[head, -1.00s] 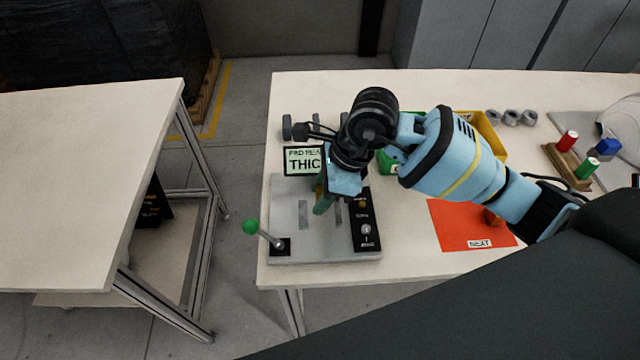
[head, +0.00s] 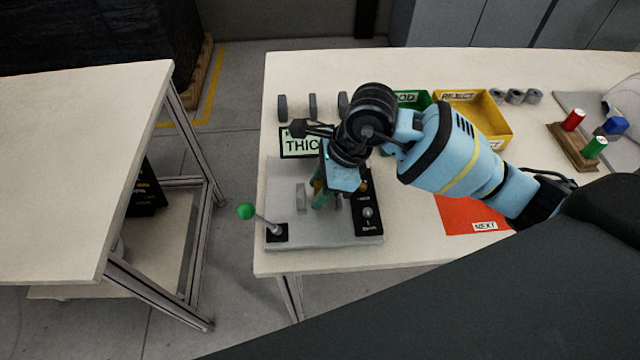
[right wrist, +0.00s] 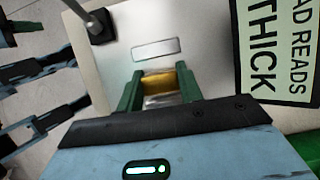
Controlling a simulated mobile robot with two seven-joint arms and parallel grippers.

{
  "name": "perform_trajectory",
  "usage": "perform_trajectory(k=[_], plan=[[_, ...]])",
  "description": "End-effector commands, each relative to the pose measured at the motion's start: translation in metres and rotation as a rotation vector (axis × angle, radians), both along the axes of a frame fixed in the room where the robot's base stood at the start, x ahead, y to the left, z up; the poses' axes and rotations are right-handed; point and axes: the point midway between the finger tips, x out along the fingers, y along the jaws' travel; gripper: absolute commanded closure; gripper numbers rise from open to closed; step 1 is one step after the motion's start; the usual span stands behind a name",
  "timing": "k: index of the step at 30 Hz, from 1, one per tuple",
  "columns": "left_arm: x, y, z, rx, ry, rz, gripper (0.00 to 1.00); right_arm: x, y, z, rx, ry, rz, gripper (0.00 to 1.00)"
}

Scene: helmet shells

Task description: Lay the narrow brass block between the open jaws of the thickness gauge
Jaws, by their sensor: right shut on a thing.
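The narrow brass block (right wrist: 158,82) is gripped between the green fingers of my right gripper (right wrist: 159,90) in the right wrist view. In the head view my right gripper (head: 322,198) points down over the thickness gauge (head: 290,233), a grey plate with upright jaws. The left jaw (head: 300,198) stands just left of the fingers; it also shows as a pale bar (right wrist: 155,48) beyond the block. The other jaw is largely hidden by the gripper. The block appears between the jaws, but I cannot tell whether it touches the plate.
The gauge has a green-knobbed lever (head: 246,211) at left and a black panel (head: 368,215) at right. Behind stand a sign (head: 300,143) and several grey discs. A green bin (head: 412,97), yellow reject bin (head: 503,130) and orange sheet (head: 470,216) lie right.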

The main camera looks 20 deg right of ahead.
Motion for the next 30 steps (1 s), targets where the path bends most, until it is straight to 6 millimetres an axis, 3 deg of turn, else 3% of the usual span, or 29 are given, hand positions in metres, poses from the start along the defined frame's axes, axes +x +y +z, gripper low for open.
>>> perform_trajectory(k=[15, 16, 21, 30], plan=[[-0.0049, -0.0001, -0.0063, -0.001, 0.011, 0.001, 1.0, 0.0002, -0.0001, -0.0092, 0.0, 0.0, 0.0, 0.93], [-0.0047, -0.0002, -0.0059, 0.0, 0.01, 0.0, 1.0, 0.0003, -0.0001, -0.0086, 0.001, -0.001, 0.0, 0.6], [-0.0046, 0.0, -0.0058, 0.0, 0.01, 0.0, 1.0, 0.0003, -0.0002, -0.0084, 0.0, -0.001, 0.0, 0.38], [-0.0048, 0.0001, -0.006, 0.0, 0.011, 0.0, 1.0, -0.0001, -0.0003, -0.0091, -0.001, 0.001, -0.001, 0.38]])
